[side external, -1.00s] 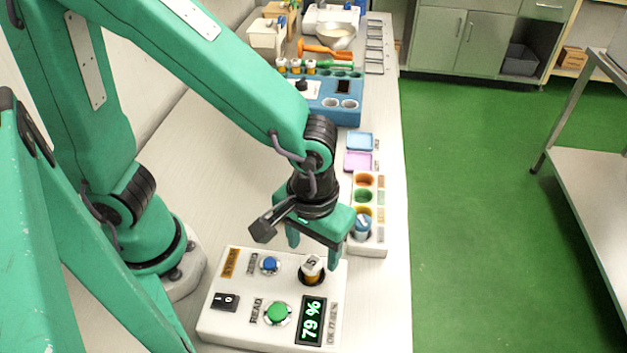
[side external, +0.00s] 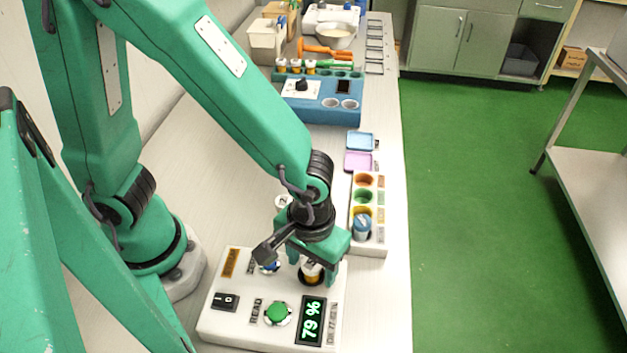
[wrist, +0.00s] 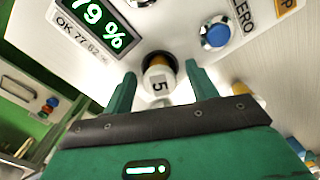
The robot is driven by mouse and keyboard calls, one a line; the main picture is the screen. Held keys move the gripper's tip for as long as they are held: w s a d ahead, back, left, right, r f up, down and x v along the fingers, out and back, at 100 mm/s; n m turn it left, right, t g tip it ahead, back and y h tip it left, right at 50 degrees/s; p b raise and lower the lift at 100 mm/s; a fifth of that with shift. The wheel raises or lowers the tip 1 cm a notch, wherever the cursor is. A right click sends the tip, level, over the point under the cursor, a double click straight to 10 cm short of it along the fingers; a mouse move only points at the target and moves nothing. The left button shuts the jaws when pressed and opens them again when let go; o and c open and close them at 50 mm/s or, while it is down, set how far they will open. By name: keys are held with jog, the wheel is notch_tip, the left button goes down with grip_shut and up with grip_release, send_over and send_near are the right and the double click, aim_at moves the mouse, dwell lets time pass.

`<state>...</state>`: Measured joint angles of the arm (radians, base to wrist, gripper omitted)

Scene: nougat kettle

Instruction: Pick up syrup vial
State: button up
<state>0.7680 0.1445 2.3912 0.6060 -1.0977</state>
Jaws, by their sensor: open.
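The syrup vial (side external: 311,272), with a white cap marked 5 and an amber body, stands in a round socket of the white meter box (side external: 212,322). My gripper (side external: 310,268) is open and low over the socket, its fingers down beside the cap. In the wrist view the cap of the vial (wrist: 159,84) lies between the two green fingers (wrist: 160,76), with a gap visible on at least the right side. The lower part of the vial is hidden in the socket. The meter display reads 79 %.
The box carries a green READ button (side external: 278,313), a blue button (wrist: 215,33) and a rocker switch (side external: 225,301). Another white-capped vial (side external: 283,202) stands just behind my gripper. A sorting tray with colored wells (side external: 381,237) is at right; a blue rack (side external: 325,112) stands farther back.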

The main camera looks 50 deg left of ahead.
aim_at(311, 262)
jog(key=c, duration=1.1)
jog(key=shift+r, duration=0.1)
jog(key=shift+c, duration=0.2)
jog(key=shift+r, duration=4.95)
jog(key=shift+w, duration=0.1)
jog(key=shift+w, duration=0.6)
jog(key=w+a+f+n, duration=0.1)
jog(key=w+a+n, duration=0.2)
jog(key=w, duration=0.6)
jog(key=w+a+n, duration=0.3)
jog(key=w+a, duration=0.3)
jog(key=w, duration=0.4)
jog(key=shift+w+a+f, duration=0.25)
jog(key=shift+w+f, duration=0.05)
jog(key=shift+f, duration=0.1)
